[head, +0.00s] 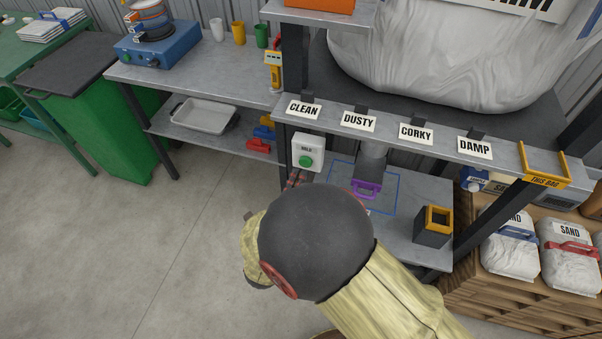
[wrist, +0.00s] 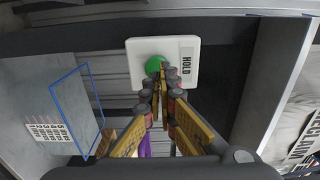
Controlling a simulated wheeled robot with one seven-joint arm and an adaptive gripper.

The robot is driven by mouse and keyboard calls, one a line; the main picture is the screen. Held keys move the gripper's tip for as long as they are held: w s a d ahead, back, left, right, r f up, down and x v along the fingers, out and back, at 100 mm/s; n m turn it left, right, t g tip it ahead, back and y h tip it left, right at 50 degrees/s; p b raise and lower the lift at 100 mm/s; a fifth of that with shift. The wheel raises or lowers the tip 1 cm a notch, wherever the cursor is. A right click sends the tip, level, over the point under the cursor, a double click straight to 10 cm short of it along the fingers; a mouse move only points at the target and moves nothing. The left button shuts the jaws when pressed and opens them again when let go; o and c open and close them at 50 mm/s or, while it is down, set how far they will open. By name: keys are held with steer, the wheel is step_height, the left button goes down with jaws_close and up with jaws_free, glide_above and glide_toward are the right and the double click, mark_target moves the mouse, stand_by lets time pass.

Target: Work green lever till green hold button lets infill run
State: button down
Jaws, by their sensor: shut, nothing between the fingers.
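A white box marked HOLD (head: 307,152) with a round green button (head: 306,161) is fixed at the left end of the bench frame. In the wrist view the green button (wrist: 155,66) faces me, and my gripper (wrist: 163,73) is shut and empty with its tips in front of it, overlapping its edge. I cannot tell whether they touch. In the head view my own arm hides most of the gripper. A purple lever handle (head: 366,189) sits under the grey spout (head: 373,160); part of it shows purple in the wrist view (wrist: 145,146). I see no green lever.
A big white bag (head: 440,60) rests above a shelf with tags CLEAN, DUSTY, CORKY and DAMP. A dark yellow-rimmed box (head: 434,228) stands right of the blue outline on the lower shelf. SAND bags (head: 510,240) lie on the right. Open floor (head: 150,240) is at left.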

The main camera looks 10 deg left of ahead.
mark_target(304, 162)
steer(key=shift+w+d, duration=0.1)
steer(key=shift+w, duration=1.2)
steer(key=shift+b, duration=0.3)
steer(key=shift+w+d+f+b, duration=0.1)
steer(key=shift+w+b, duration=0.45)
steer(key=shift+w, duration=0.25)
steer(key=shift+w+r, duration=0.3)
